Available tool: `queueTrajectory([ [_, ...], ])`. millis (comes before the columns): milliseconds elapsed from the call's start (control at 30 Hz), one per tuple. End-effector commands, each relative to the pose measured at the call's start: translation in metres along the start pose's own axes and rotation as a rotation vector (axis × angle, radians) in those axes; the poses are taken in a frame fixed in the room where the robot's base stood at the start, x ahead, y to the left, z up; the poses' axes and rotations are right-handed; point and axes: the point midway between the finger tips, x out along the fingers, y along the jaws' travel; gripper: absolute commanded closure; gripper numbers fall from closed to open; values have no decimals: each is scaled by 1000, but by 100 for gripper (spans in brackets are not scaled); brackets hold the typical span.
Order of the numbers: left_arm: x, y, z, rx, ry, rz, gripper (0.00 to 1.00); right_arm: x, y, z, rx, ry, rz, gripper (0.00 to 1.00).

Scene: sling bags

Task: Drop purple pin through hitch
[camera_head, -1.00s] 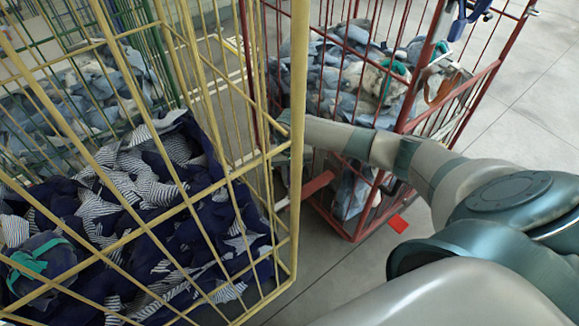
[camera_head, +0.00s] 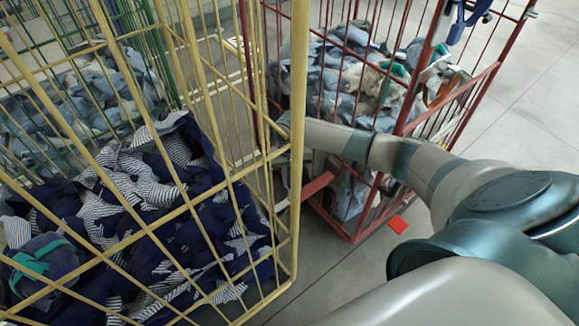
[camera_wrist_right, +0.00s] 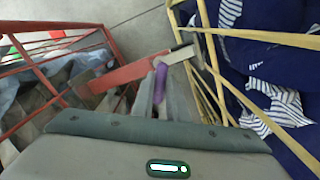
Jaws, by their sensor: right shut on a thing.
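The purple pin (camera_wrist_right: 160,80) shows in the right wrist view between the fingers of my right gripper (camera_wrist_right: 163,88), which is shut on it. A red tow bar (camera_wrist_right: 128,73) runs from the red cage towards the yellow cage and passes close beyond the pin. A grey and dark hitch piece (camera_wrist_right: 180,54) shows at its end, beside the yellow cage's corner. I cannot tell whether the pin's lower end is in the hole. In the head view the red bar (camera_head: 318,185) shows below my right arm, and the yellow corner post hides the gripper's end. My left gripper is not in view.
The yellow cage (camera_head: 297,90) with navy and striped cloth stands at left. The red cage (camera_head: 398,125) with grey-blue cloth stands behind my right arm. A green cage (camera_head: 160,50) is at the back left. Bare grey floor (camera_head: 535,85) lies at right.

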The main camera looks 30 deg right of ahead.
Motion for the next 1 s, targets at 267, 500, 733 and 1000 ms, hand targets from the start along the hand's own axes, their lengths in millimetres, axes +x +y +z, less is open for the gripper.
queueTrajectory([
  [267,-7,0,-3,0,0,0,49,-1,0,0,0,-1,0,100],
  [500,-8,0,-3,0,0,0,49,0,0,0,-1,0,0,100],
  [733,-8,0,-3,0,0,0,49,0,0,0,0,0,0,100],
  [1000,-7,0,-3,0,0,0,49,3,0,0,0,0,0,100],
])
